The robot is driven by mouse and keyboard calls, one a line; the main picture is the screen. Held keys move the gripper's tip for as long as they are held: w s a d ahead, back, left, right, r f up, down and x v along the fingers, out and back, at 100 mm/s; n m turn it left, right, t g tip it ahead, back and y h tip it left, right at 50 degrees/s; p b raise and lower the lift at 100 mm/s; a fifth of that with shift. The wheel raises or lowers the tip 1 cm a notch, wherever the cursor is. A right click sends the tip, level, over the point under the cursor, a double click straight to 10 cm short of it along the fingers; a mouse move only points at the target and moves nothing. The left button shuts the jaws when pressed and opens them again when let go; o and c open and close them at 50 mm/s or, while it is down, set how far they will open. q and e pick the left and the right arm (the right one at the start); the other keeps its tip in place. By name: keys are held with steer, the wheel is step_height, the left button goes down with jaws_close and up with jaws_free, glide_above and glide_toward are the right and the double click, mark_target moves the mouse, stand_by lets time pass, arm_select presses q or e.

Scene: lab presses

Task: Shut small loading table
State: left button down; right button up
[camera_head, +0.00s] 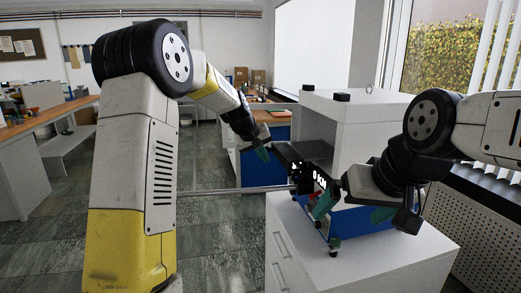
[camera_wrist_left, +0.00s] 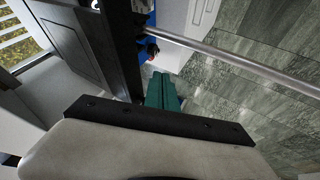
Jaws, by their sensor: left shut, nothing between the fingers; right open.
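A small press with a white housing (camera_head: 372,118) and a blue base (camera_head: 350,222) stands on a white cabinet. A dark flat part (camera_head: 288,153), seemingly its loading table, sticks out at the left of the housing; I cannot tell how far it is open. My left gripper (camera_head: 263,153) is shut and empty, close by the dark part's left end; contact is unclear. In the left wrist view its teal fingers (camera_wrist_left: 162,92) are together beside a dark upright bar (camera_wrist_left: 112,50). My right gripper (camera_head: 352,210) is open and empty in front of the press, near its lit display (camera_head: 319,179).
A thin metal rail (camera_head: 225,190) runs level at the left of the press; it also crosses the left wrist view (camera_wrist_left: 240,66). The white cabinet top (camera_head: 390,258) is bare in front. A workbench (camera_head: 40,122) stands far left. Windows are at right.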

mark_target(318, 149)
arm_select(q)
steer(key=shift+w+d+r, duration=0.1)
steer(key=shift+w+d, duration=0.1)
steer(key=shift+d, duration=0.55)
steer(key=shift+w+d, duration=0.15)
steer(key=shift+d, duration=0.6)
steer(key=w+d, duration=0.1)
steer(key=d, duration=0.2)
steer(key=w+d, duration=0.1)
steer(key=d, duration=0.3)
steer(key=w+d, duration=0.1)
steer(key=d, duration=0.3)
steer(key=shift+w, duration=0.2)
steer(key=d, duration=0.1)
steer(key=w+d, duration=0.1)
steer(key=d, duration=0.3)
steer(key=shift+w, duration=0.35)
steer(key=shift+w+d, duration=0.15)
steer(key=shift+d, duration=0.2)
arm_select(e)
steer(key=shift+w+d, duration=0.15)
steer(key=shift+d, duration=0.4)
steer(key=shift+w+d, duration=0.15)
steer(key=shift+d, duration=0.35)
